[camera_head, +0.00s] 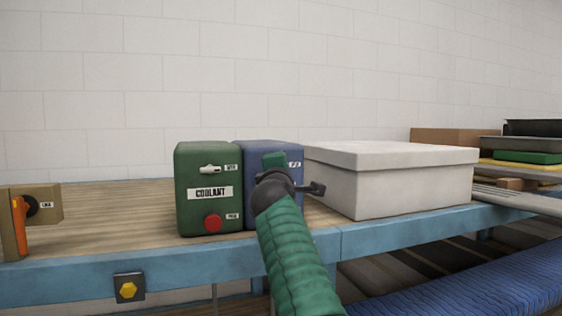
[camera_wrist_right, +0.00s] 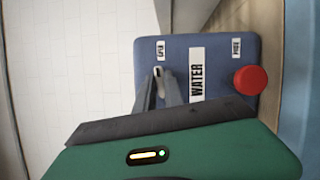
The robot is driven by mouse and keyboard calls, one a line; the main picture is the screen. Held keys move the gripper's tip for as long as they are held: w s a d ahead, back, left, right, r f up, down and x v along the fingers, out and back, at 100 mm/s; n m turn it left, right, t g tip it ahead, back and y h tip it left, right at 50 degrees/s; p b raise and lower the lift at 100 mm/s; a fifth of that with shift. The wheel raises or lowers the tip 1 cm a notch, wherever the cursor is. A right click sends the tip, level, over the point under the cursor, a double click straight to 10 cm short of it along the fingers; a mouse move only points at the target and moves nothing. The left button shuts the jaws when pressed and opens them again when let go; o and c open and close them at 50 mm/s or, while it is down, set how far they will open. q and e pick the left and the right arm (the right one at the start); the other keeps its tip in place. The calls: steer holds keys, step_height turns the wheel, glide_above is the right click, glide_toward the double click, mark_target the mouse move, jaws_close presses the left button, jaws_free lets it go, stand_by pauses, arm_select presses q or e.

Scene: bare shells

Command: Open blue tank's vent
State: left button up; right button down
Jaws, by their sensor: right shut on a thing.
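The blue tank (camera_head: 256,150) stands on the bench, partly hidden behind my right arm in the head view. In the right wrist view the blue tank (camera_wrist_right: 215,70) shows a WATER label, a red round knob (camera_wrist_right: 250,80) and a small pale vent lever (camera_wrist_right: 158,71) beside a small label. My right gripper (camera_wrist_right: 160,82) is at the front of the blue tank, its fingers closed around the vent lever. In the head view the fingertips and the lever are hidden by the hand. My left gripper is not in view.
A green COOLANT tank (camera_head: 208,217) with its own pale lever and red knob stands close left of the blue tank. A lidded white box (camera_head: 410,190) stands close right. An orange-handled unit (camera_head: 40,215) is at far left; bare bench top (camera_head: 115,215) lies between.

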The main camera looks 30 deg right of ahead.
steer(key=shift+m+g+p, duration=0.3)
steer(key=shift+m+p, duration=0.4)
steer(key=shift+m, duration=0.3)
steer(key=c, duration=1.5)
jaws_free()
steer(key=shift+w, duration=0.1)
steer(key=shift+o, duration=0.3)
steer(key=shift+w+d+f+y, duration=0.1)
steer(key=shift+w+y, duration=0.2)
steer(key=b+v, duration=1)
steer(key=v, duration=0.6)
steer(key=shift+s+a+b, duration=0.2)
steer(key=shift+a+b, duration=0.1)
steer(key=shift+a, duration=0.15)
steer(key=shift+d+f, duration=0.15)
steer(key=shift+d, duration=0.1)
